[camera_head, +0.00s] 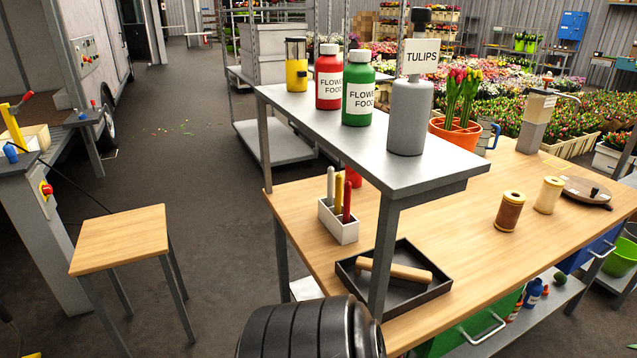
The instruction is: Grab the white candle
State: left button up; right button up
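The white candle (331,186) stands upright in a small white box (342,229) on the wooden workbench, below the grey metal shelf. It is the leftmost candle there. A yellow candle (338,192) and a red candle (347,202) stand beside it in the same box. The lower ends of the candles are hidden by the box walls. Neither of my grippers shows in the head view. A dark ribbed part of my own body fills the bottom middle edge.
The grey shelf (440,178) carries flower food bottles and overhangs the bench (455,255). A shelf leg (384,255) stands right of the box. A black tray (420,293) holds a wooden roller (395,270). A stool (120,238) stands left, with open floor between.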

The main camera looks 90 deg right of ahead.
aim_at(330, 170)
jog(key=i+l+z, duration=0.1)
jog(key=z, duration=0.4)
jog(key=i+z, duration=0.25)
jog(key=z, duration=0.2)
jog(key=i+z, duration=0.2)
jog(key=z, duration=0.3)
jog(key=i+j+z, duration=0.15)
jog(key=z, duration=0.3)
